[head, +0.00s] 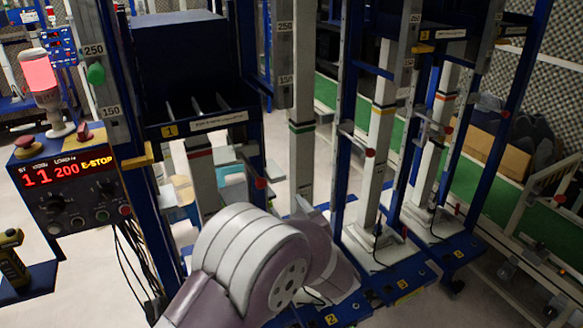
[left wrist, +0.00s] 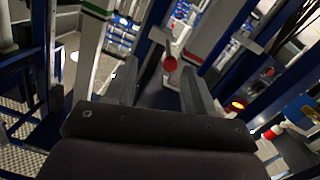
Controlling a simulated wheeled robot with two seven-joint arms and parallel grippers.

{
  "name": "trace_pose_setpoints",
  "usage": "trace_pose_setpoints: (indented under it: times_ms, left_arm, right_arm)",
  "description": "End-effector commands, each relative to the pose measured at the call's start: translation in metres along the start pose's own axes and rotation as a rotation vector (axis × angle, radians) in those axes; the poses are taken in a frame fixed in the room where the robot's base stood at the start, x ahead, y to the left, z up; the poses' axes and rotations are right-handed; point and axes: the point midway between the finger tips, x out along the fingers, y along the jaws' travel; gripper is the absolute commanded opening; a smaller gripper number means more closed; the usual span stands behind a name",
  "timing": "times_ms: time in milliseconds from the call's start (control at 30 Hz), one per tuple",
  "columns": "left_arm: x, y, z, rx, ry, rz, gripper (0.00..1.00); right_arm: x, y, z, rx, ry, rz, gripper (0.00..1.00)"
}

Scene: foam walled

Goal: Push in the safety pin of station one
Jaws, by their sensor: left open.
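Station one is the left frame, with a yellow "1" plate (head: 169,130) under a dark blue block (head: 178,62). Its safety pin shows as a small red knob (head: 260,183) on the frame's right upright, above my left arm. A red knob (left wrist: 170,63), apparently this pin, is in the left wrist view between my left gripper's fingers (left wrist: 158,72) and beyond them. The fingers are apart and empty; I cannot tell how far the knob is from them. In the head view my left arm's thick wrist hides most of the gripper. My right gripper is not in view.
A control box (head: 75,188) at left shows a red and yellow E-STOP display, with a lit red lamp (head: 40,75) above. Posts and blue uprights of stations two and three (head: 382,130) stand close on the right. A blue base rail (head: 400,290) runs along the floor.

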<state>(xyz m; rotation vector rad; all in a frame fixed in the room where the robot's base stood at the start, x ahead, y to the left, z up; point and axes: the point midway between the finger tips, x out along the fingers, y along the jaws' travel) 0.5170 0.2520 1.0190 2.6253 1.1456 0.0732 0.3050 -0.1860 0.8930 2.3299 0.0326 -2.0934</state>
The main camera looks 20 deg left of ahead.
Motion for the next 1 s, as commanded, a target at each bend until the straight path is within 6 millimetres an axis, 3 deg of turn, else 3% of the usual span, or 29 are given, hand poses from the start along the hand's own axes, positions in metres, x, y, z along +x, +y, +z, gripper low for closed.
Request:
trace_pose_setpoints:
  times_ms: [133,233,500,700,1000]
  left_arm:
    - [0.002,-0.007,-0.014,0.014,0.068,-0.036,0.54]
    - [0.014,-0.009,-0.017,0.022,0.074,-0.039,0.54]
    - [0.082,-0.011,-0.022,0.022,0.073,-0.039,0.54]
    - [0.117,-0.011,-0.023,0.022,0.071,-0.035,0.54]
    - [0.126,-0.011,-0.023,0.022,0.07,-0.033,0.54]
  right_arm:
    - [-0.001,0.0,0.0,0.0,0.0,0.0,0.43]
    - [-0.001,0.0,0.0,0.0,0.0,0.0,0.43]
    - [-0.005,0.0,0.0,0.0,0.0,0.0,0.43]
    - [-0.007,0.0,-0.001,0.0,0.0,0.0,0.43]
    - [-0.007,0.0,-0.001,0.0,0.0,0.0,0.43]
